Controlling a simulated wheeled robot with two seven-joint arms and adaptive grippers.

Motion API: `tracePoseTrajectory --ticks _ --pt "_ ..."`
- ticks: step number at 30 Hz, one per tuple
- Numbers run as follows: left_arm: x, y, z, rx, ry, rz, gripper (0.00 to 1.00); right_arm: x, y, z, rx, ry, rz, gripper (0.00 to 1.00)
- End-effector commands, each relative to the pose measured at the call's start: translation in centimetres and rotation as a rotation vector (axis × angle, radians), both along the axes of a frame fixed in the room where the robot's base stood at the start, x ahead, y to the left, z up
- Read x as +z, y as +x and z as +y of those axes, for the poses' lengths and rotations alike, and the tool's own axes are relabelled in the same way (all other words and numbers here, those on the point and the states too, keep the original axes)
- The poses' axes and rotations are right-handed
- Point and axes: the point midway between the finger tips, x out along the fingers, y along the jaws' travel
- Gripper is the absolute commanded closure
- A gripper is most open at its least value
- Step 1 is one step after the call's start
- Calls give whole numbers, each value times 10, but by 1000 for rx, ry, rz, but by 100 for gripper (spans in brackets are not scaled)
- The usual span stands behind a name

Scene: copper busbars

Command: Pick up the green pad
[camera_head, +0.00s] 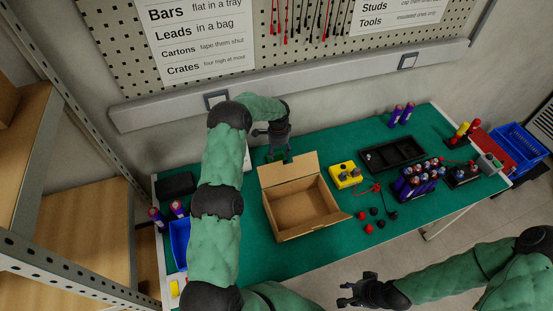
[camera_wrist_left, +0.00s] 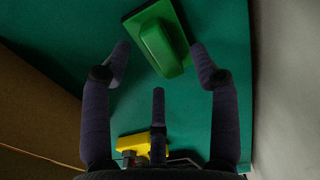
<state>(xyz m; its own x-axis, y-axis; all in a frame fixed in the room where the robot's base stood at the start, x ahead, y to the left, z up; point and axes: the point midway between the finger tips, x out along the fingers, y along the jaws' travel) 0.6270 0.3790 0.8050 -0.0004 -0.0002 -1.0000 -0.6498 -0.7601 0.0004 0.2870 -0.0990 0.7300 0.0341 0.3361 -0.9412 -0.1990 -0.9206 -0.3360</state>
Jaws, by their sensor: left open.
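The green pad (camera_wrist_left: 160,38), a flat plate with a raised block-like grip, lies on the green mat at the top of the left wrist view. In the head view it is mostly hidden by my left gripper (camera_head: 274,143), which is pointing down behind the cardboard box. The left gripper is open, and in its wrist view two fingertips lie on either side of the pad's raised grip; I cannot tell whether they touch it. My right gripper (camera_head: 352,292) is at the lower edge of the head view, its fingers apart and empty, away from the table.
An open cardboard box (camera_head: 300,205) stands close in front of the left gripper. A yellow device (camera_head: 345,175) sits to its right, with a black tray (camera_head: 393,155) beyond. Purple cylinders (camera_head: 418,180) stand grouped at the right. A pegboard wall with a grey rail (camera_head: 300,83) closes the back.

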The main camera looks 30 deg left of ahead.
Motion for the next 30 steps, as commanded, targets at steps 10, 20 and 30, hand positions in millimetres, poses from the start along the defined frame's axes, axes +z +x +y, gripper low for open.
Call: tracePoseTrajectory --ticks 10,20,30 --pt "-21 0 1 1 0 -1 39 -4 0 0 0 0 0 60" --pt "-21 0 0 1 1 -1 98 -4 0 0 0 0 0 60" --pt "-20 0 0 1 0 -1 99 -4 0 0 0 0 0 60"
